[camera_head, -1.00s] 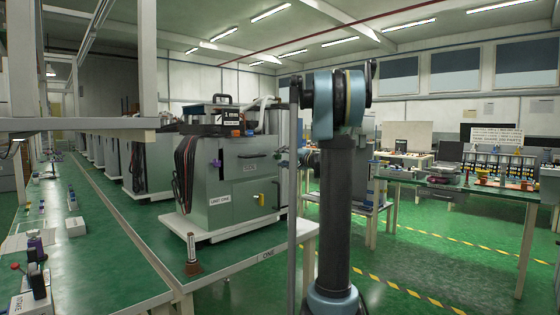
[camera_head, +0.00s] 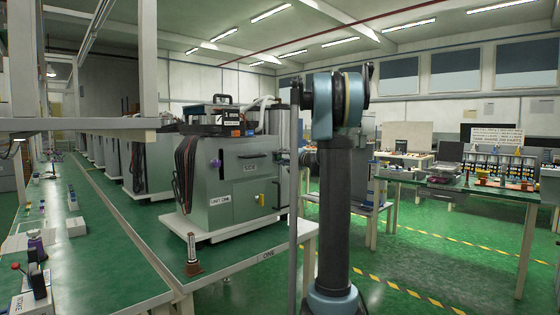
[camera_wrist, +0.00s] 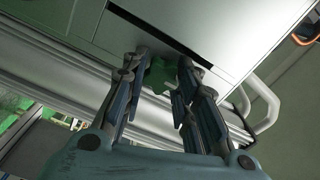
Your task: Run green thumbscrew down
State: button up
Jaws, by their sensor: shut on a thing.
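In the wrist view, the green thumbscrew (camera_wrist: 159,75) is a small dark green piece between my fingers, close against a pale grey metal housing (camera_wrist: 236,28). My gripper (camera_wrist: 163,64) is shut on it, with one finger on each side. The fingers hide part of the thumbscrew, and its thread is not visible. In the head view, my arm's upright link stands in front, and the gripper and green thumbscrew cannot be made out.
A dark slot (camera_wrist: 165,32) opens in the housing beyond the fingertips. A white curved handle (camera_wrist: 266,105) is at the right. In the head view, a grey machine (camera_head: 235,180) stands left of my arm, and a bench (camera_head: 470,190) stands at the right.

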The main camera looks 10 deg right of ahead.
jog(key=shift+f+m, duration=0.1)
jog(key=shift+m, duration=0.2)
jog(key=m, duration=0.4)
jog(key=shift+f, duration=0.1)
jog(key=shift+f+m, duration=0.1)
jog(key=shift+m, duration=2.2)
jog(key=o, duration=1.1)
jog(key=shift+v, duration=3.95)
